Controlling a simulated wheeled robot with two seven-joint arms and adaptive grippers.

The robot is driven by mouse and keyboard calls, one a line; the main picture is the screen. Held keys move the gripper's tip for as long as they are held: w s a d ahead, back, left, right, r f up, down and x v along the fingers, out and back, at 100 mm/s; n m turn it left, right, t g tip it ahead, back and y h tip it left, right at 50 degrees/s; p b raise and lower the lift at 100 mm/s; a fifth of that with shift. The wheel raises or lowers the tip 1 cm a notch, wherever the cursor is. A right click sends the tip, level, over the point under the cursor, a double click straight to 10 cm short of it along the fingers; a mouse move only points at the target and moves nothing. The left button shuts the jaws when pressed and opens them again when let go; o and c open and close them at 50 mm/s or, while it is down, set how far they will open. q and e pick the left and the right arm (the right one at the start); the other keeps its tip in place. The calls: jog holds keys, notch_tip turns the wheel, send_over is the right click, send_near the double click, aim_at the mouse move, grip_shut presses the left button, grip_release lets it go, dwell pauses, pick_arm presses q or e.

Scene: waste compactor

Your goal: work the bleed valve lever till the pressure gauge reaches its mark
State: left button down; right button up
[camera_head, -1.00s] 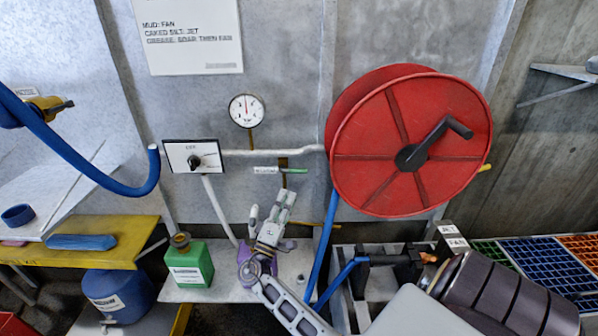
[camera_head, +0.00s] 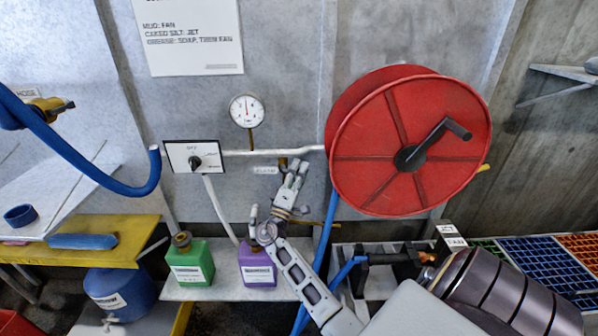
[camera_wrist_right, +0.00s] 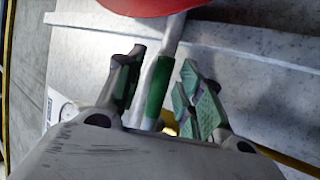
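The bleed valve lever (camera_wrist_right: 158,85) has a green grip and lies between the two fingers of my right gripper (camera_wrist_right: 158,88) in the right wrist view. The fingers are open, with gaps beside the grip. In the head view my right gripper (camera_head: 293,172) is at the pipe beside the small valve label (camera_head: 265,170) and hides the lever. The round white pressure gauge (camera_head: 246,111) stands above the pipe. Its needle points roughly upward; the mark is too small to read. My left gripper is not in view.
The large red hose reel (camera_head: 460,150) is close on the right of my gripper. A selector panel (camera_head: 194,157) is on the left. Green (camera_head: 188,265) and purple (camera_head: 256,268) jugs stand on the shelf below. A white pipe (camera_head: 245,153) runs along the wall.

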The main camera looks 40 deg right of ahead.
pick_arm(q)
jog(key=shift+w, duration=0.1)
pick_arm(e)
grip_shut()
dwell(0.5)
